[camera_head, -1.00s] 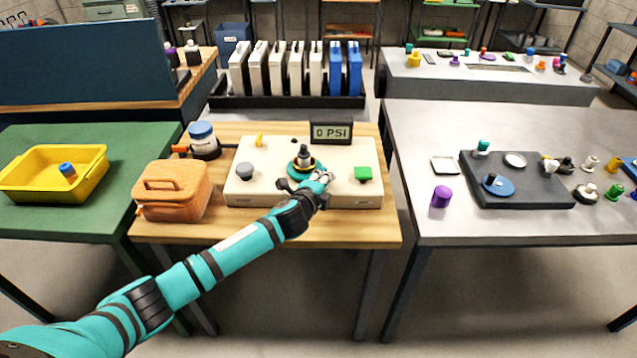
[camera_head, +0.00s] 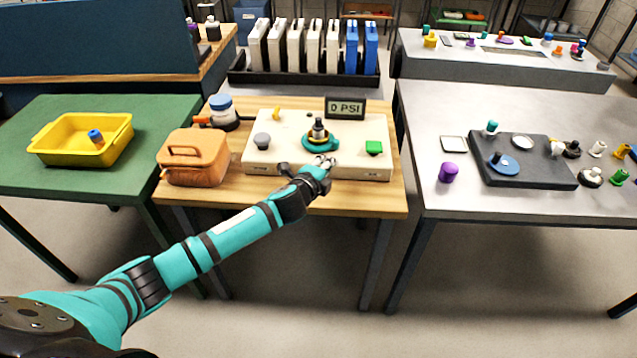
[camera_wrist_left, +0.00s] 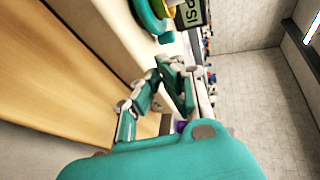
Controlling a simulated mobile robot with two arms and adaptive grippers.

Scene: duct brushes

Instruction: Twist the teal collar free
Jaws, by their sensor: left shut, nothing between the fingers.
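The teal collar (camera_head: 321,143) is a ring on top of the cream box (camera_head: 262,157), around a dark upright fitting (camera_head: 318,129) with a yellow band at its base. Part of the collar also shows at the top of the left wrist view (camera_wrist_left: 152,18). My left gripper (camera_head: 327,163) is just in front of the collar, near the box's front edge, and apart from it. Its fingers (camera_wrist_left: 172,82) are shut with nothing between them. My right gripper is not in view.
A grey knob (camera_head: 262,140) and a green button (camera_head: 373,148) flank the collar on the box. A display (camera_head: 345,108) reading 0 PSI stands behind. An orange case (camera_head: 193,157) sits left of the box. A metal table (camera_head: 440,215) stands to the right.

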